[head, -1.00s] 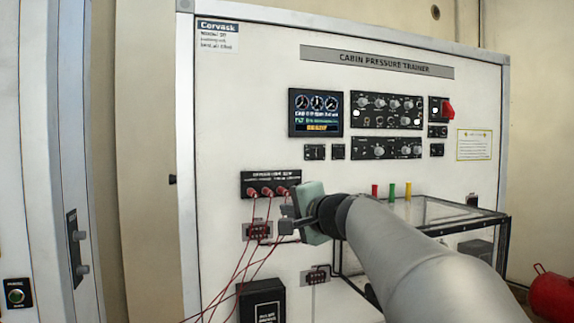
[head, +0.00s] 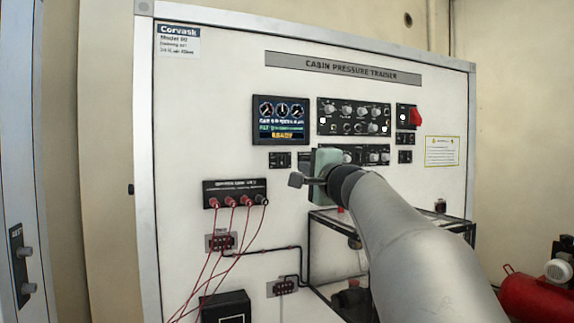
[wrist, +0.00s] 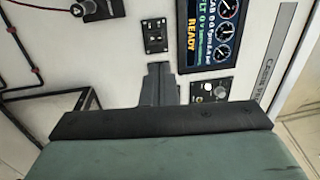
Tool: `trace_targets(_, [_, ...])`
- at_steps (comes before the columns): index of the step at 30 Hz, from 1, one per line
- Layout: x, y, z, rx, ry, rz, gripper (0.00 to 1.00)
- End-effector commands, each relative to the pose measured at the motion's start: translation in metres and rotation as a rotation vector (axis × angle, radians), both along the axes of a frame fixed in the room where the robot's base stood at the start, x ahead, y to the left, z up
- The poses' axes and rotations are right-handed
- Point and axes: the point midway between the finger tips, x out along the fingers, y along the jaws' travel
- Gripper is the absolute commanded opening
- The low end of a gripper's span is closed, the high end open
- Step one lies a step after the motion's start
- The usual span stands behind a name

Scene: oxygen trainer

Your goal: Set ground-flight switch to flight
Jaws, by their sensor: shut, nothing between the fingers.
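The white trainer panel (head: 180,130) fills the head view. No label marking the ground-flight switch is readable. A small black switch plate (head: 279,159) sits below the display, and a switch plate also shows in the wrist view (wrist: 155,35). A red guarded switch (head: 415,117) is at the upper right of the panel. My gripper (head: 296,180) is shut and empty, in front of the panel, just below the display in the head view. Its dark fingers (wrist: 159,82) show in the wrist view, below the switch plate. They hide part of the panel. I cannot tell whether they touch it.
The display (head: 281,120) reads READY. A knob panel (head: 353,116) is right of it; my arm partly covers the lower one. Red leads hang from a terminal block (head: 235,193) at lower left. A black-framed clear box (head: 450,224) juts out below right.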

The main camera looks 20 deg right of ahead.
Motion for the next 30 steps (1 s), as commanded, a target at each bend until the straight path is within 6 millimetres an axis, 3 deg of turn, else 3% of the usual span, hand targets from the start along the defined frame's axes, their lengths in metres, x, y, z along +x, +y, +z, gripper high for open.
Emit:
trace_targets(9, [0.070, -0.002, 0.012, 0.001, 0.003, 0.001, 0.00])
trace_targets(15, [0.101, -0.002, 0.015, 0.002, 0.002, 0.002, 0.00])
trace_targets(21, [0.115, -0.003, 0.015, 0.000, 0.001, 0.001, 0.00])
trace_targets(30, [0.116, -0.003, 0.015, 0.000, 0.000, 0.001, 0.00])
